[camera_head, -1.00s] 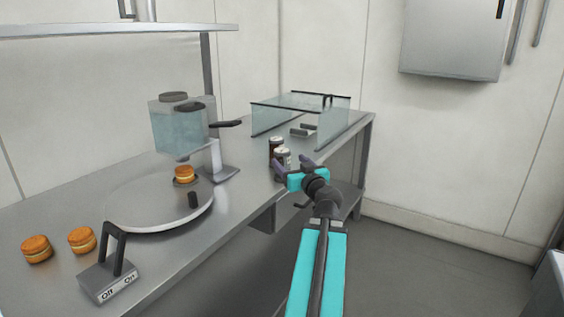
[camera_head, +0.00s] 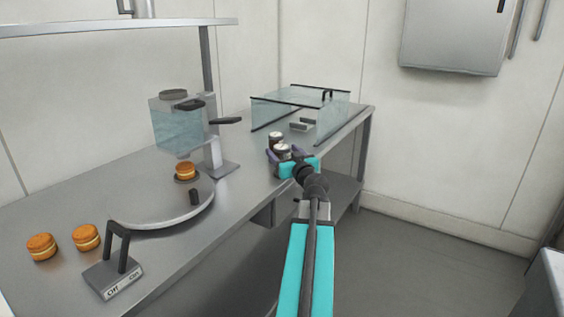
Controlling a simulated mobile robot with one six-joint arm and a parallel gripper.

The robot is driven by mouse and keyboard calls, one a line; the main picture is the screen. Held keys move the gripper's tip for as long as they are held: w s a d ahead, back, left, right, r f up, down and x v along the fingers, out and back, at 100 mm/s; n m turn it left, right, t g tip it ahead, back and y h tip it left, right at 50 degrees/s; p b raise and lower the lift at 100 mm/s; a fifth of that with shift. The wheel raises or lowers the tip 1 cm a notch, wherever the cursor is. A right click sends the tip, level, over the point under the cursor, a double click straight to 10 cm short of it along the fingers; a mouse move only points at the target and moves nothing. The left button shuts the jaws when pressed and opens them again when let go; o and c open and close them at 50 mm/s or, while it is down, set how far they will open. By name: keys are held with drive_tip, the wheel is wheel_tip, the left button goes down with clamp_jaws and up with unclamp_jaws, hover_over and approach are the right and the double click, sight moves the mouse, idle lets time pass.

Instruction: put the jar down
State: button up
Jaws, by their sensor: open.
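Two small dark jars with pale lids stand close together on the steel counter (camera_head: 245,190), near its front edge. The farther jar (camera_head: 275,140) is partly hidden by the nearer jar (camera_head: 283,151). My gripper (camera_head: 279,158) is open, with its purple-grey fingers on either side of the nearer jar. The jar's lower part is hidden by the gripper, so I cannot tell whether the fingers touch it. Both jars look upright.
A glass case (camera_head: 299,110) stands behind the jars. A dispenser (camera_head: 180,128) is over a round turntable (camera_head: 150,213) holding a filled round (camera_head: 185,170). Two more rounds (camera_head: 41,247) (camera_head: 86,237) and a switch box (camera_head: 113,275) are at the left front.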

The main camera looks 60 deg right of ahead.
sight(278, 145)
idle(0.3)
drive_tip(key=shift+p+x, duration=0.7)
drive_tip(key=shift+x, duration=1.9)
drive_tip(key=shift+r, duration=0.15)
drive_tip(key=c, duration=1.4)
drive_tip(key=shift+o, duration=0.2)
drive_tip(key=shift+r, duration=0.2)
